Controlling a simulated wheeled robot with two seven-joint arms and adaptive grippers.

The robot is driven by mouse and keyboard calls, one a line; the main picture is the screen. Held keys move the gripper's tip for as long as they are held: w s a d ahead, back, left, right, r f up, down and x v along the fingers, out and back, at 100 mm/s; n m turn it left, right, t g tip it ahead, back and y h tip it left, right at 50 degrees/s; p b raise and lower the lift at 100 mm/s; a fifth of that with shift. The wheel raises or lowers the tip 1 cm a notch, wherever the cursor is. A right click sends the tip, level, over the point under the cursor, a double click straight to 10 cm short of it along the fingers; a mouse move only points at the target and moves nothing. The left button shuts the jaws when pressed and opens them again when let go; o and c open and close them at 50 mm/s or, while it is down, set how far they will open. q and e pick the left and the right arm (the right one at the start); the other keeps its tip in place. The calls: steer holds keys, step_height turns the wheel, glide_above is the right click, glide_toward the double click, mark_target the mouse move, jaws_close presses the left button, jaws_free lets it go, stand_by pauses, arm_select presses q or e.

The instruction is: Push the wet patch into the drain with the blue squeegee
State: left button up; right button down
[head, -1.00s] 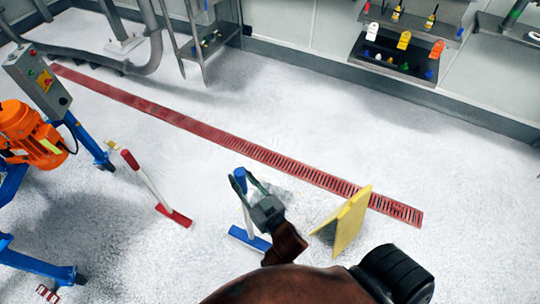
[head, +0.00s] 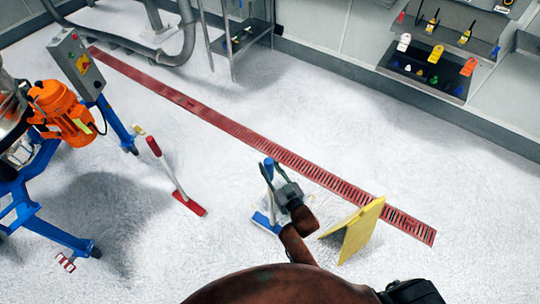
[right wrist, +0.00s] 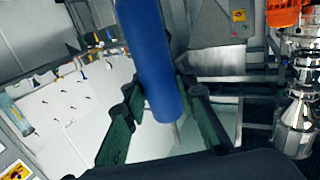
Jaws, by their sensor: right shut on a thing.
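The blue squeegee (head: 266,222) has a blue-topped handle and a blue head low at the floor, on the near side of the drain. The drain (head: 240,136) is a long red grate running diagonally across the white floor. My right gripper (head: 273,175) is shut around the upper handle. In the right wrist view the blue grip (right wrist: 143,60) stands between the two fingers, tilted. I cannot clearly make out the wet patch; the gripper and arm cover some floor there. My left gripper is not in view.
A yellow floor sign (head: 357,228) stands right of my gripper, near the drain. Orange and blue machinery (head: 68,112) is at far left. Shelves (head: 432,65) are at back right. Floor between the squeegees is clear.

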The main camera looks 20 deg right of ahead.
arm_select(q)
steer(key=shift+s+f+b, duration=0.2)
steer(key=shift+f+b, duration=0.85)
steer(key=shift+b, duration=0.3)
arm_select(e)
steer(key=w+d+f, duration=0.2)
steer(key=w+f, duration=0.5)
steer(key=f, duration=0.1)
steer(key=shift+w+d+f, duration=0.25)
steer(key=shift+w+f, duration=0.05)
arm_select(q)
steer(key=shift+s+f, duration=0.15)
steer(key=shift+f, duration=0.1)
arm_select(e)
steer(key=shift+f, duration=0.55)
arm_select(q)
steer(key=shift+b, duration=0.3)
arm_select(e)
steer(key=shift+d, duration=0.1)
